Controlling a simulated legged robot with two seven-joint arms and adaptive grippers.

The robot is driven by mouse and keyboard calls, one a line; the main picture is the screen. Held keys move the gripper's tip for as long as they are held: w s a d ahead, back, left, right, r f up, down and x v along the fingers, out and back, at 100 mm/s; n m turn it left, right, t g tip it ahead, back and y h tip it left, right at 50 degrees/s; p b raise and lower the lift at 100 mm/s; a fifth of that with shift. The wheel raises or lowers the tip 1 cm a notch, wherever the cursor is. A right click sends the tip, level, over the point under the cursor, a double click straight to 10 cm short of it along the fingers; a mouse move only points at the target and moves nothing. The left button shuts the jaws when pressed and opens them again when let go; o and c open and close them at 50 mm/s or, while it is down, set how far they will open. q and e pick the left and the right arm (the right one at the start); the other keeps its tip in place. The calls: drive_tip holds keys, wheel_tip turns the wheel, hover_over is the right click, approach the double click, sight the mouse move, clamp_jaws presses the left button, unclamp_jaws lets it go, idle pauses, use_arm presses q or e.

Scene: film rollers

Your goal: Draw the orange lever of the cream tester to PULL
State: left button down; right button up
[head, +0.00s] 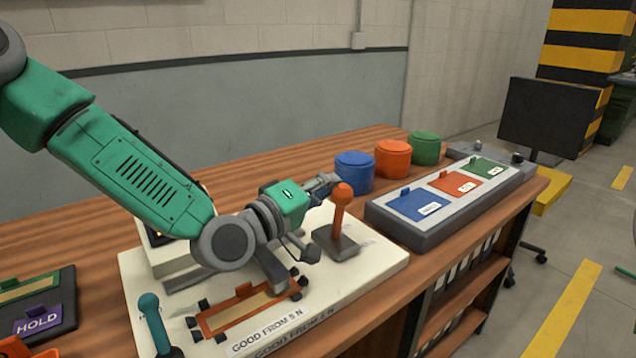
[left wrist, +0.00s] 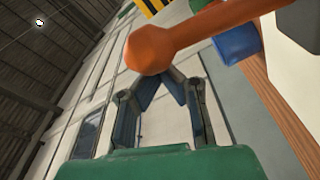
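The cream tester (head: 375,262) lies on the wooden bench. Its orange lever (head: 340,205) stands nearly upright on a grey base with a round knob on top. Lettering beside that base is too small to read. My left gripper (head: 325,183) is at knob height, just left of the knob. In the left wrist view, the orange knob (left wrist: 150,50) lies over the fingertips, and the fingers (left wrist: 160,85) converge with no gap for the knob between them. The gripper looks shut and empty, close against the knob; contact is not certain. My right gripper is out of view.
A teal lever (head: 152,322) and an orange-framed strip (head: 245,305) are on the tester's near side. Blue (head: 354,173), orange (head: 392,160) and green (head: 425,148) canisters stand behind. A grey panel with coloured plates (head: 400,232) lies to the right.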

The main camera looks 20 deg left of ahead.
sight(341, 198)
use_arm(q)
drive_tip(key=shift+s+d+m, duration=0.75)
drive_tip(key=shift+d+m, duration=0.1)
drive_tip(key=shift+m, duration=0.25)
drive_tip(key=shift+s+d+f+h, duration=0.15)
drive_tip(key=shift+s+d+h, duration=0.2)
drive_tip(key=shift+d, duration=0.2)
drive_tip(key=shift+s+f, duration=0.15)
